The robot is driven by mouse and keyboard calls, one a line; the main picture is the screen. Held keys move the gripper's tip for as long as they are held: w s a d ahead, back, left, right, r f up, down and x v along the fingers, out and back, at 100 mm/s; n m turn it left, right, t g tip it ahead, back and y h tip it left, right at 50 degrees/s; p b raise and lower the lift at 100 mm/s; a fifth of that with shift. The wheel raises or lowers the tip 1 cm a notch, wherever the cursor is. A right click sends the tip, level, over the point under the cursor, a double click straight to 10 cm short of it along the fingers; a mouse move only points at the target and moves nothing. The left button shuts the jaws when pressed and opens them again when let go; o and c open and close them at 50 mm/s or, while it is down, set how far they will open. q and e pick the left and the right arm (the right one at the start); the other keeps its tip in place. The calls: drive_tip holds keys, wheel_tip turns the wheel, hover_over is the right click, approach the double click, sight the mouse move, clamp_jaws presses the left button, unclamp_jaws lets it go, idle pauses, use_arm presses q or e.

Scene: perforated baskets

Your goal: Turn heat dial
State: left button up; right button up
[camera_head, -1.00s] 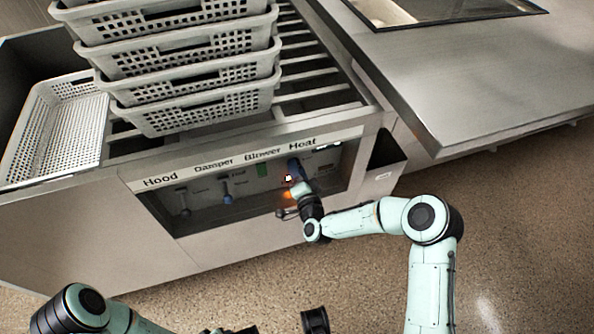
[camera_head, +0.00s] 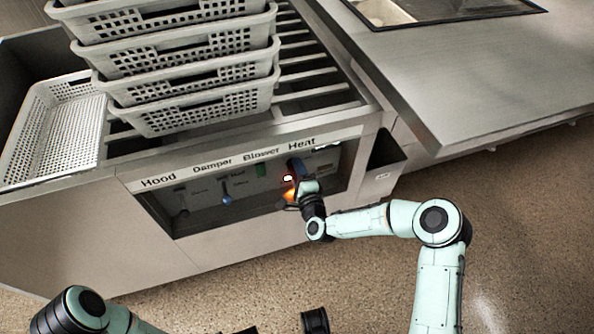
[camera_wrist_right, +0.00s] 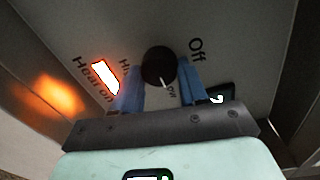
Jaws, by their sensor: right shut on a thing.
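The heat dial (camera_wrist_right: 157,66) is a round black knob with a white pointer line, on a grey panel in the right wrist view. The pointer tilts toward the lower right of that view. My right gripper (camera_wrist_right: 159,72) has its two blue fingers on either side of the dial and is shut on it. In the head view my right gripper (camera_head: 297,172) reaches into the recessed control panel below the "Heat" label and hides the dial.
A lit orange-white indicator (camera_wrist_right: 105,77) glows beside the dial. Stacked white perforated baskets (camera_head: 205,112) stand above. A metal counter (camera_head: 480,75) is at right.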

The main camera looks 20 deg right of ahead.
idle(0.5)
drive_tip(key=o, duration=1.1)
drive_tip(key=shift+c, duration=0.2)
drive_tip(key=shift+s, duration=0.1)
use_arm(q)
drive_tip(key=shift+t, duration=0.5)
drive_tip(key=shift+w+d+r+p, duration=0.25)
drive_tip(key=shift+w+r+p, duration=0.25)
drive_tip(key=shift+r, duration=0.3)
drive_tip(key=shift+w+d+r+p, duration=0.2)
drive_tip(key=shift+w+r+p, duration=0.25)
drive_tip(key=shift+r, duration=0.35)
drive_tip(key=shift+w+d+r+p, duration=0.25)
drive_tip(key=shift+w+r+p, duration=0.25)
drive_tip(key=shift+r, duration=0.3)
use_arm(e)
drive_tip(key=s, duration=1.3)
drive_tip(key=shift+s+d+r, duration=0.15)
drive_tip(key=shift+d+r, duration=0.1)
drive_tip(key=shift+r, duration=0.15)
use_arm(q)
drive_tip(key=shift+s, duration=0.1)
